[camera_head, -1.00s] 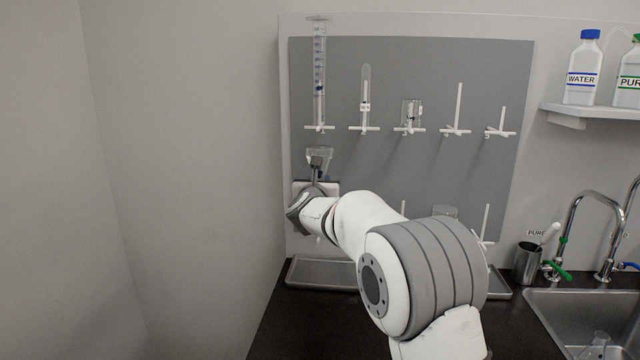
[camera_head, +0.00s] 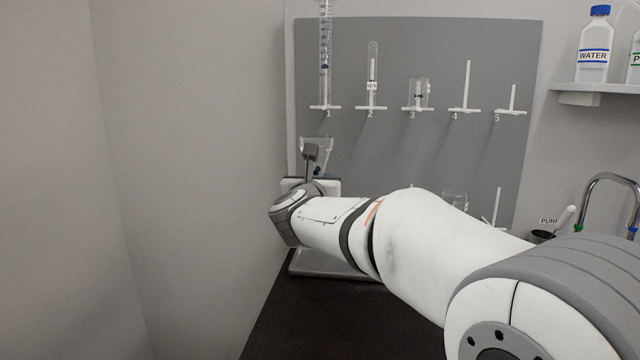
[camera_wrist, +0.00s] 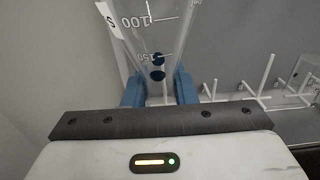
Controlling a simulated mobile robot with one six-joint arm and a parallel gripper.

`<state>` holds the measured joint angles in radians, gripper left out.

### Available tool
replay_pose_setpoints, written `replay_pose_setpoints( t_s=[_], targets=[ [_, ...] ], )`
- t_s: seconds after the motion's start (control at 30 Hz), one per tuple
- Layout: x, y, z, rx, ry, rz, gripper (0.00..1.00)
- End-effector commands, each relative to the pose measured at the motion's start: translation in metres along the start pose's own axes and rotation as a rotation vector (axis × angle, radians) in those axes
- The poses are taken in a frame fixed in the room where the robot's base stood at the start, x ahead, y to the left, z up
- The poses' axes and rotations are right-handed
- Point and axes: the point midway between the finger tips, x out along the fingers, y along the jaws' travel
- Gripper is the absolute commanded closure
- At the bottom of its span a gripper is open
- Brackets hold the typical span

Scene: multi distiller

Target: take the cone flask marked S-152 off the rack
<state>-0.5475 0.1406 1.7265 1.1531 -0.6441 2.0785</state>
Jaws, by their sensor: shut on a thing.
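A clear cone flask (camera_head: 322,145) hangs neck down in front of the rack's left side, below peg 1. In the wrist view the flask (camera_wrist: 165,25) fills the top middle, with 100 and 150 marks and dark blue dots. Its white label (camera_wrist: 109,17) is cut off and shows only an "S". My gripper (camera_wrist: 158,90) is shut on the flask's narrow neck, one blue finger on each side. In the head view my gripper (camera_head: 311,160) partly covers the flask. A pale peg-like line shows through the glass; I cannot tell whether a peg is inside.
The grey rack board (camera_head: 430,150) bears a cylinder (camera_head: 325,60) on peg 1, a tube (camera_head: 372,65) on peg 2 and small glassware (camera_head: 418,93) on peg 3. Pegs 4 and 5 are bare. A tray (camera_head: 325,264) lies below. A wall is close at left.

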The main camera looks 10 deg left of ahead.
Motion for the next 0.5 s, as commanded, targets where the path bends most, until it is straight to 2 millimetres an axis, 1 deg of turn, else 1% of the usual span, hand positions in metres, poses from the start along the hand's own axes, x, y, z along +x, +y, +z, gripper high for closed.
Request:
replay_pose_setpoints(
  t_s=[0.03, 0.1, 0.5],
  targets=[
    [-0.009, 0.001, -0.001, 0.001, -0.003, 0.002, 0.95],
    [-0.019, 0.000, -0.001, 0.001, -0.002, 0.001, 0.95],
    [-0.079, 0.000, -0.001, 0.001, -0.002, 0.002, 0.95]
  ],
)
